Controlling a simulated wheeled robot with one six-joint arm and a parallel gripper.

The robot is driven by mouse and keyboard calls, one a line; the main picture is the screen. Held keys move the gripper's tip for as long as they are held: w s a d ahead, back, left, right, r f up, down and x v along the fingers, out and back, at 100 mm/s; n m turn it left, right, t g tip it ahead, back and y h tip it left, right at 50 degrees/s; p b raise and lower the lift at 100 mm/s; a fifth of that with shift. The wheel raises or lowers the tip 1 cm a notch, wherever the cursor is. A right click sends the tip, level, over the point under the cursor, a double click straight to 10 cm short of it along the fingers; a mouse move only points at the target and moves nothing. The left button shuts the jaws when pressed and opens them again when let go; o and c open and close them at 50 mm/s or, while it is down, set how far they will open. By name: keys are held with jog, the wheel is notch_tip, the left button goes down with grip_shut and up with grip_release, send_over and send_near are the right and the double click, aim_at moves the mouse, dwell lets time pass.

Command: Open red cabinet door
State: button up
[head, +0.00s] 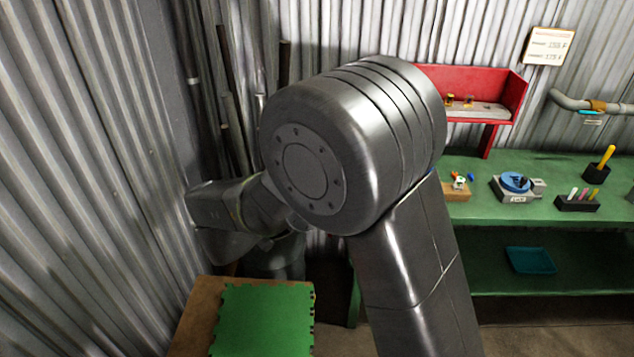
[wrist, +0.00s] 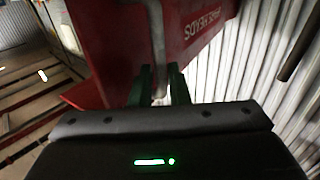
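In the wrist view, a red door panel (wrist: 105,45) carries white upside-down lettering that includes "HEADS". A grey bar handle (wrist: 156,45) runs down it. My gripper's green fingers (wrist: 160,88) stand on both sides of the handle's lower part. Whether they press on it I cannot tell. In the head view, the red cabinet (head: 515,95) is on the back wall above the bench, and small brass-coloured pieces show on its inner shelf, so its visible front part is uncovered. My arm hides the cabinet's left side, its door and my gripper there.
A green bench (head: 540,205) under the cabinet holds a blue-topped device (head: 515,183), a tool holder (head: 577,202) and a yellow-handled tool (head: 605,160). A teal tray (head: 530,260) lies on the lower shelf. Corrugated walls and dark poles (head: 230,90) close off the left.

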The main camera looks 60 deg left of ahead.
jog(key=b+v, duration=0.1)
jog(key=v, duration=1.1)
jog(key=shift+s+b, duration=0.3)
jog(key=shift+b, duration=0.05)
jog(key=shift+d, duration=0.1)
jog(key=p+x, duration=0.2)
jog(key=x, duration=1.1)
jog(key=shift+w, duration=0.3)
jog(key=shift+w+f, duration=0.1)
jog(key=shift+w, duration=0.05)
